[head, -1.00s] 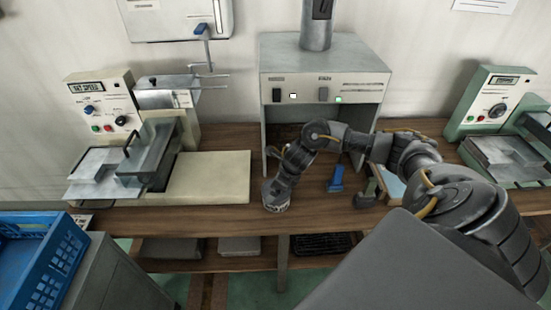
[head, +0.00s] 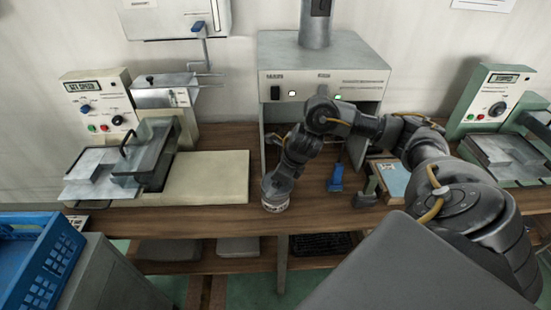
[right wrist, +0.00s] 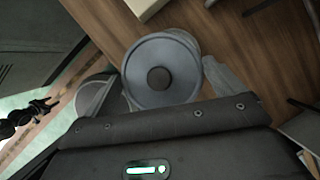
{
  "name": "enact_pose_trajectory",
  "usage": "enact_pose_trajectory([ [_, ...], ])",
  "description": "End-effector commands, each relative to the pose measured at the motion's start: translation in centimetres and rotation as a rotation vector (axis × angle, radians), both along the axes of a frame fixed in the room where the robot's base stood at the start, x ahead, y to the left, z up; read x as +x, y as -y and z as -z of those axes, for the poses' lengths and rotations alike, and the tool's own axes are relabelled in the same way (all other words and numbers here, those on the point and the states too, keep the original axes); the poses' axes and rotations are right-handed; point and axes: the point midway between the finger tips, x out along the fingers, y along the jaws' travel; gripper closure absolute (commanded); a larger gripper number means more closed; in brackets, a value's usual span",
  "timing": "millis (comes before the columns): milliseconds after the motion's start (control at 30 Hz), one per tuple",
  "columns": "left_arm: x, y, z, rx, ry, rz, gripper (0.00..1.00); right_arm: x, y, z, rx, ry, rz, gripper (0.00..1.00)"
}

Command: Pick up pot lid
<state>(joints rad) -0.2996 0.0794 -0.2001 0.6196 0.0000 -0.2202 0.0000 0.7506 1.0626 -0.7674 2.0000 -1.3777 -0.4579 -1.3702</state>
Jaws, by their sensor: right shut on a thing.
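In the right wrist view, the pot lid (right wrist: 184,62) is a round grey disc with a dark knob at its centre, seen from above. My right gripper (right wrist: 160,86) has a finger on each side of it and is shut on it. In the head view my right arm reaches in from the right and bends down to the front edge of the wooden bench, before the grey hood. The lid cannot be made out clearly there. Whether it touches the surface below is unclear. My left gripper is not in the head view.
A cream board (head: 208,178) and a sealing machine (head: 92,112) stand left on the wooden bench (head: 225,218). The grey hood (head: 322,55) is behind my arm. A blue item (head: 336,178) and framed panel (head: 393,178) lie right. A blue crate (head: 38,262) is front left.

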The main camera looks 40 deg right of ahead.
Motion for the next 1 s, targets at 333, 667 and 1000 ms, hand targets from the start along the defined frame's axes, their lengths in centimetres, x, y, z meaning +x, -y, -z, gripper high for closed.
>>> enact_pose_trajectory([
  [333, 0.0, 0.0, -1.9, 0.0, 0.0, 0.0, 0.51, -7.2, -3.3, -5.7, -0.004, 0.005, -0.006, 0.31],
  [667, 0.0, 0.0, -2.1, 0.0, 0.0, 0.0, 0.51, -9.8, -4.5, -6.5, -0.002, 0.002, 0.0, 0.31],
  [1000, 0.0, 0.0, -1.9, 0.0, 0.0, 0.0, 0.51, -9.4, -5.6, -6.1, 0.0, 0.0, -0.135, 0.31],
])
